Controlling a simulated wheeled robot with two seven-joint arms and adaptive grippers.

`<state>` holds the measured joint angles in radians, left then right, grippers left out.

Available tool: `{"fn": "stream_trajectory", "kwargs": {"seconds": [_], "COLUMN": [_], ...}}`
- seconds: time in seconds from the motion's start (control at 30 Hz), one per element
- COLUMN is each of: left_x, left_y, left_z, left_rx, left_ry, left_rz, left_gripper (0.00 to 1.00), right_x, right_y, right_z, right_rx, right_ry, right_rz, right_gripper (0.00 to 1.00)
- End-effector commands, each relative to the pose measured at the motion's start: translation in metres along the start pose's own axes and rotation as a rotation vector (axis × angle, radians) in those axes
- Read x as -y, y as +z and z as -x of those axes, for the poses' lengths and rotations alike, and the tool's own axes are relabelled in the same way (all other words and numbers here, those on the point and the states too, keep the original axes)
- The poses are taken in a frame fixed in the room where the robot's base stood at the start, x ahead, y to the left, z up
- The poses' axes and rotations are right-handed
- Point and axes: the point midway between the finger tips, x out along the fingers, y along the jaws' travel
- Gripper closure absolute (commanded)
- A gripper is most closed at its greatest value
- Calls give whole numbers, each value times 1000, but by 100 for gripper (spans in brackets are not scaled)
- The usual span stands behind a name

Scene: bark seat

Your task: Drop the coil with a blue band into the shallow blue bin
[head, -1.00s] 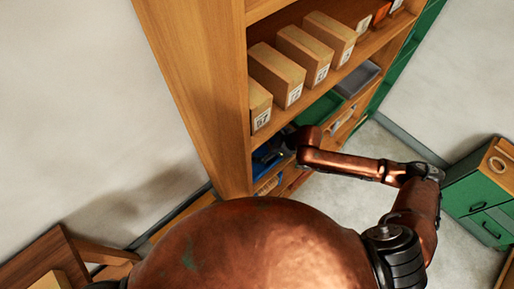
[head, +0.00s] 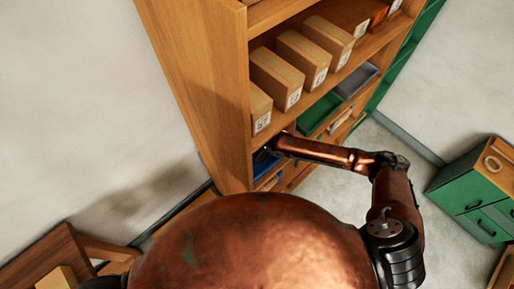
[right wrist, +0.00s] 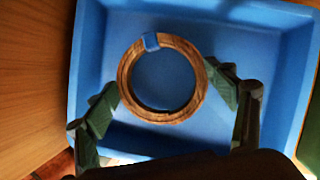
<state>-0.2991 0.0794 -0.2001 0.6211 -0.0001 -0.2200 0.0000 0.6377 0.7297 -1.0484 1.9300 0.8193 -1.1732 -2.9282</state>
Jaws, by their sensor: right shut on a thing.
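The coil (right wrist: 164,116) is a brown ring with a blue band (right wrist: 150,41) at its top in the right wrist view. My right gripper (right wrist: 163,92) is shut on it, with green fingers against its left and right sides. The shallow blue bin (right wrist: 240,45) lies beneath the coil, which appears over the bin's floor and within its walls. The exact height is hard to tell. In the head view a corner of the blue bin (head: 264,164) shows on the shelf, with my right arm reaching in; the coil is hidden there. My left gripper is not in view.
A wooden side panel (right wrist: 30,90) stands close left of the bin. A green bin (head: 318,113) and a grey bin (head: 357,81) sit farther along the shelf. Several cardboard boxes (head: 276,72) stand on the shelf above. A green cabinet (head: 475,195) stands at right.

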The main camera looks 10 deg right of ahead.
Motion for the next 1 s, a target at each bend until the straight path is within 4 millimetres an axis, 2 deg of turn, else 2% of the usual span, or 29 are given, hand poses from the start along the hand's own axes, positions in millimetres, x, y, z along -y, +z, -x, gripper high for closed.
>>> {"fn": "stream_trajectory", "kwargs": {"seconds": [0.37,0.4,0.63,1.0], "left_x": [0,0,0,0], "left_y": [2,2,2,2], "left_z": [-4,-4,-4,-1], "left_rx": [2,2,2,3], "left_ry": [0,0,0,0], "left_rz": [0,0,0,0], "left_gripper": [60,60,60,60], "right_x": [0,0,0,0], "right_y": [-3,-3,-3,-1], "right_z": [-8,-8,-7,-3], "right_rx": [1,1,1,1], "right_ry": [-1,0,0,0], "right_rz": [-1,-1,-1,-1], "right_gripper": [51,20,5,5]}}
